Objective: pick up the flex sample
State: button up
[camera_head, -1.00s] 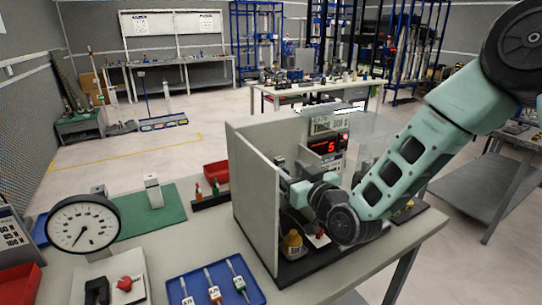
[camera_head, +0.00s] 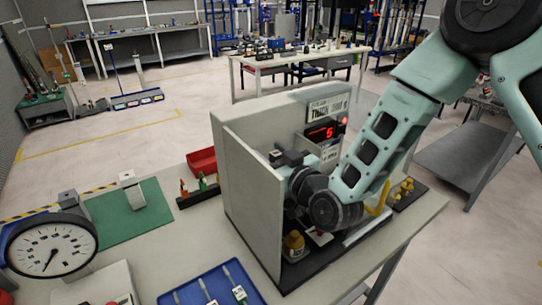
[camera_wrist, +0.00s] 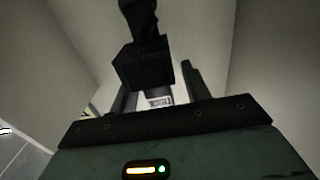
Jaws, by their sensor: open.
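I cannot tell for sure which thing is the flex sample. Slim, tagged pieces (camera_head: 236,279) lie in the blue tray (camera_head: 190,296) at the bottom of the head view; a yellow curved piece (camera_head: 379,200) shows beside my arm at the grey walled enclosure (camera_head: 246,205). My gripper (camera_head: 282,158) is inside this enclosure, close to its walls, and is partly hidden by the arm. In the wrist view my gripper (camera_wrist: 160,92) is open. A dark block on a post (camera_wrist: 140,62) stands before it, and a small pale thing (camera_wrist: 160,101) shows beyond the fingers.
The enclosure has a red display (camera_head: 321,132) at its back, and its pale walls (camera_wrist: 255,60) close in on both sides. Small yellow weights (camera_head: 295,243) stand on its base. A round dial gauge (camera_head: 52,247), green mat (camera_head: 112,216) and red bin (camera_head: 203,162) are on the left.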

grip_shut()
jog(key=shift+r, duration=0.15)
